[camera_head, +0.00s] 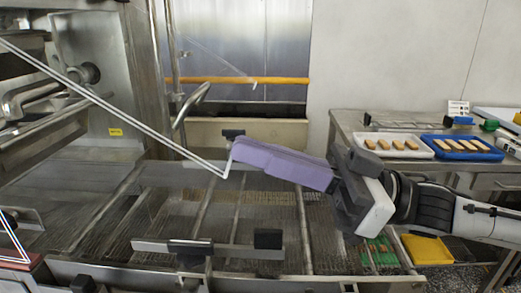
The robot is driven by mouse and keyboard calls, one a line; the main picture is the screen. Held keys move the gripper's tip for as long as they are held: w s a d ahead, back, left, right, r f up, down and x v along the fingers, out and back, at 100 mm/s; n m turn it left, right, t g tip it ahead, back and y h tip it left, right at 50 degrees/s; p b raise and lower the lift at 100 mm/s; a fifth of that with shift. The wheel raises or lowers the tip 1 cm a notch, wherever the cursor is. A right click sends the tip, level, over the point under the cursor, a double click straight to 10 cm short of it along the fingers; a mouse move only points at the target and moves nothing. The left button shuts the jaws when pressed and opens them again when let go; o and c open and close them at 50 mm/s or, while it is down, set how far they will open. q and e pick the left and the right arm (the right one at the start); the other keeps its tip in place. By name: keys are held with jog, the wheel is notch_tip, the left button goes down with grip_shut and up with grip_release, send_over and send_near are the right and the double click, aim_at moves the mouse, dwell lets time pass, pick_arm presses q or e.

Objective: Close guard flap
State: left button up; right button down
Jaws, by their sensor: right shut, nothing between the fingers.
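What looks like the clear guard flap (125,115) shows mainly as bright edge lines. They slope from the upper left down to a corner near the middle of the head view. My right gripper (236,154) comes in from the right, with its long purple fingers shut and empty. Its fingertips are right by that corner of the flap; whether they touch it I cannot tell. The flap stands tilted over the wire mesh belt (175,215) of the enrober. My left gripper is not in view.
The steel enrober housing (140,75) stands at the left. A dark crossbar with black knobs (268,239) lies over the front of the mesh. At the right, a steel table holds a white tray (371,149) and a blue tray (429,153) of bars. A yellow bin (427,250) sits below.

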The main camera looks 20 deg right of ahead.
jog(key=shift+w+a+f+p, duration=0.2)
jog(key=shift+a+f, duration=0.3)
jog(key=shift+f, duration=0.25)
jog(key=shift+w+a+f+p, duration=0.1)
jog(key=shift+w+a+f, duration=0.15)
jog(key=shift+a+f, duration=0.35)
jog(key=shift+w+a+f+p, duration=0.2)
jog(key=shift+a+f, duration=0.15)
jog(key=shift+f, duration=0.55)
